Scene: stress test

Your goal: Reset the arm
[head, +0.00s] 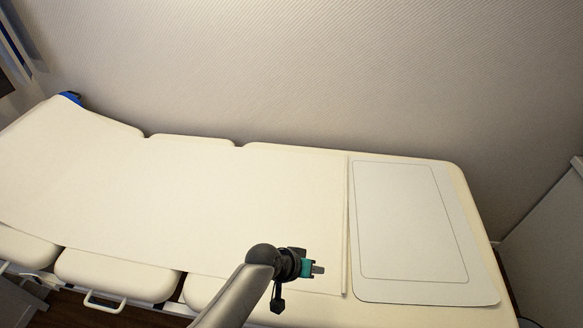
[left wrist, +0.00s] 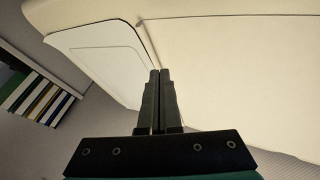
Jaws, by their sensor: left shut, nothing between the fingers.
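My left arm comes in from the bottom of the head view, and its gripper (head: 318,269) is over the front part of a cream padded couch (head: 230,152). In the left wrist view the two dark fingers of the left gripper (left wrist: 160,72) are together, with nothing between them. The left gripper is just left of a pale mat (head: 408,215) with a thin outlined border. The mat also shows in the left wrist view (left wrist: 100,55). My right gripper is in neither view.
A cream sheet (head: 200,200) covers much of the couch, which has a raised left end. A metal handle (head: 104,302) sticks out at the front edge. A textured wall (head: 330,75) stands behind. Several books (left wrist: 38,98) stand at the left of the left wrist view. The couch top is otherwise clear.

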